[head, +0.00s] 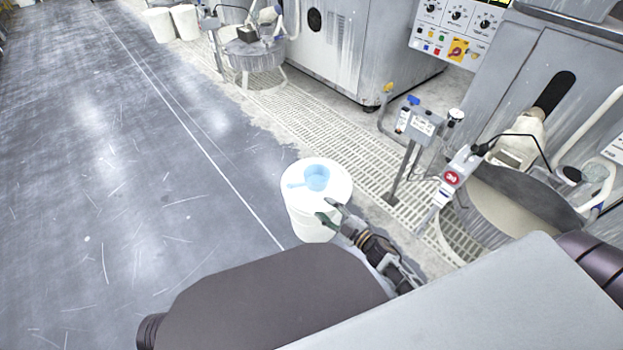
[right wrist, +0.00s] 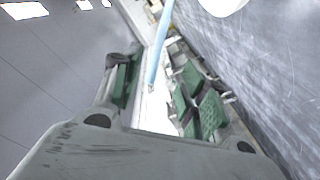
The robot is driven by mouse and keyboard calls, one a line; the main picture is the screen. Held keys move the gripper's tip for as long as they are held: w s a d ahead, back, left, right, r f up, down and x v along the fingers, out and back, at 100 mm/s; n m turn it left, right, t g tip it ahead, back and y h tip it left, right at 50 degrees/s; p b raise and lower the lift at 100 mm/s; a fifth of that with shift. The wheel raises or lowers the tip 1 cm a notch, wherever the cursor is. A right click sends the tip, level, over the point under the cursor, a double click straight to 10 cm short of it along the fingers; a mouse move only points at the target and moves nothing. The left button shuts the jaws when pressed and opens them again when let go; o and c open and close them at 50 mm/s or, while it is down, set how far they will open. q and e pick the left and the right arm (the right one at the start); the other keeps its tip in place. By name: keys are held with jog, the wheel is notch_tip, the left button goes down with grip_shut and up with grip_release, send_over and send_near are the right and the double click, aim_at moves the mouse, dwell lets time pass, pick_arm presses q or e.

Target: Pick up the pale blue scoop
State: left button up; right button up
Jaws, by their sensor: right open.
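The pale blue scoop (head: 317,178) lies on the white lid of a bucket (head: 307,222), its handle pointing left in the head view. My right gripper (head: 325,208) is open and empty at the near side of the lid, a short way from the scoop. In the right wrist view a pale blue strip of the scoop (right wrist: 158,45) shows in line with the gap between my green-padded fingers (right wrist: 153,90). I cannot tell from that view how far it is from the pads. My left gripper is not in view.
A polishing machine with a round platen (head: 510,205) stands to the right, with a control post (head: 410,150) before it. A floor grating (head: 340,135) runs behind the bucket. The grey floor (head: 130,170) to the left is clear. White buckets (head: 172,23) stand far back.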

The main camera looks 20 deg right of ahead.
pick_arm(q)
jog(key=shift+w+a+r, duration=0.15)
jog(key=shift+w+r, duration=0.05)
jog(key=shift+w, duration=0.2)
pick_arm(e)
jog(key=shift+w+a+r, duration=0.2)
jog(key=shift+w+a, duration=0.1)
jog(key=shift+w, duration=0.2)
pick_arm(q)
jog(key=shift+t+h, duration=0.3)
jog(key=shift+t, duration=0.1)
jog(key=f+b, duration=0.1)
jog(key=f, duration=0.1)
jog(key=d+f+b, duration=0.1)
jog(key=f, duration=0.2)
pick_arm(e)
jog(key=x, duration=0.8)
jog(key=shift+w+a, duration=0.2)
jog(key=shift+w, duration=0.05)
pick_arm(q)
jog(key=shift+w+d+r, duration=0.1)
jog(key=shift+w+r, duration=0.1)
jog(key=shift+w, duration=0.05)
